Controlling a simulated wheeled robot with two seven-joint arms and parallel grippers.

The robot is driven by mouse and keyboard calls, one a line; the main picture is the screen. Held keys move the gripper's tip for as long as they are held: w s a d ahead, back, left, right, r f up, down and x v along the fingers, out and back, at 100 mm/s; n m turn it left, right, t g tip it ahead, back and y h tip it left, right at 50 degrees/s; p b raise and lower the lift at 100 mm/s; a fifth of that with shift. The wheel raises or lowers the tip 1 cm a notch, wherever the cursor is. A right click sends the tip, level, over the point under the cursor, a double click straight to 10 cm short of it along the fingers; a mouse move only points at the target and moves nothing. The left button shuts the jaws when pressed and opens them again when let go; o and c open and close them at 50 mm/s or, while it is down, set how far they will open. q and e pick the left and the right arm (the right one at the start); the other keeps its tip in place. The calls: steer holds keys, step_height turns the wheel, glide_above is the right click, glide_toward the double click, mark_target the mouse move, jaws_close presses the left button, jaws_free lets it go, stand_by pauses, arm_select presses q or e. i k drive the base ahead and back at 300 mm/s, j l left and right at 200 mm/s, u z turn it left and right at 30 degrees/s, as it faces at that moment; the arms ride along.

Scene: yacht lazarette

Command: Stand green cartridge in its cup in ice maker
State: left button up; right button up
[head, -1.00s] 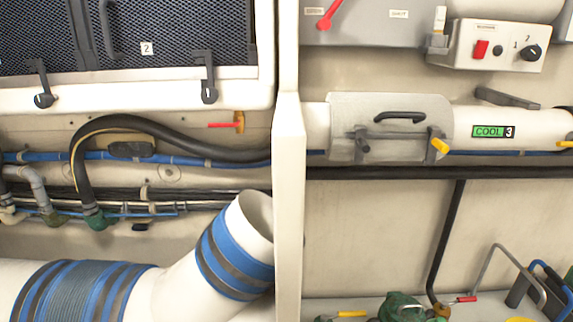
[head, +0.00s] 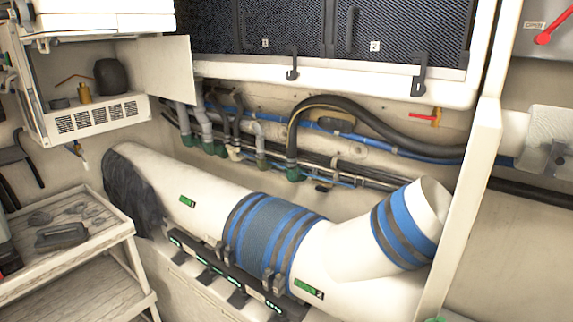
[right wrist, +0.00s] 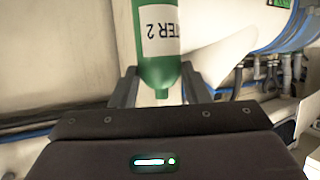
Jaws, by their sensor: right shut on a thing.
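A green cartridge (right wrist: 158,66) with a white label, printed "TER 2" upside down, is held between the two dark fingers of my right gripper (right wrist: 160,84) in the right wrist view. Its top end runs out of the picture. An open white box with a vent grille (head: 95,118), apparently the ice maker, is at the left of the head view. Inside it are a dark rounded object (head: 109,77), a small brass-coloured cylinder (head: 84,93) and a low grey piece (head: 60,103). I cannot tell which is the cup. My left gripper is not in view.
The box's white door (head: 165,68) stands open to its right. A slatted bench (head: 85,255) with a dark object on it is below. A large white duct (head: 180,195) with blue bands crosses the middle. Hoses and pipes run along the wall behind.

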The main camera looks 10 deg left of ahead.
mark_target(60, 109)
steer(key=i+u, duration=0.1)
steer(key=u, duration=0.25)
steer(key=i+l+u, duration=0.1)
steer(key=u, duration=0.2)
steer(key=l+u, duration=0.1)
steer(key=u, duration=0.25)
steer(key=i, duration=0.05)
